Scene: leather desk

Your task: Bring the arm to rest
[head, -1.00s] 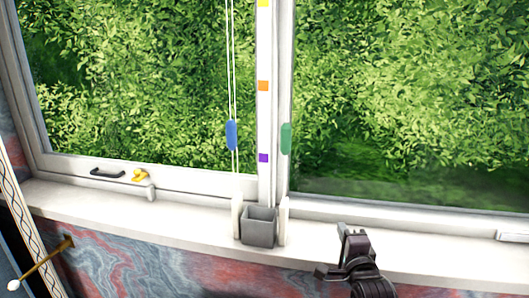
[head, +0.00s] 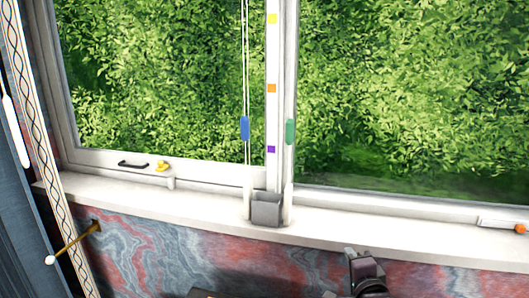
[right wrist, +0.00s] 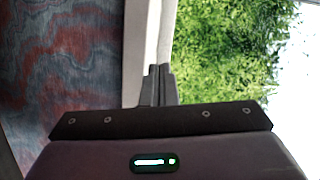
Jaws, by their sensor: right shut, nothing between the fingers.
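My right gripper (head: 352,256) is at the lower right of the head view, in front of the marbled wall below the window sill. In the right wrist view its two dark fingers (right wrist: 157,84) are together, with nothing between them. It touches nothing that I can see. My left gripper is not in view.
The white sill (head: 390,232) runs across the view, bearing a grey open box (head: 267,210). A blue cord weight (head: 245,128) and a green one (head: 290,131) hang by the window post. A curtain (head: 20,200) and a tieback knob (head: 50,260) stand at left.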

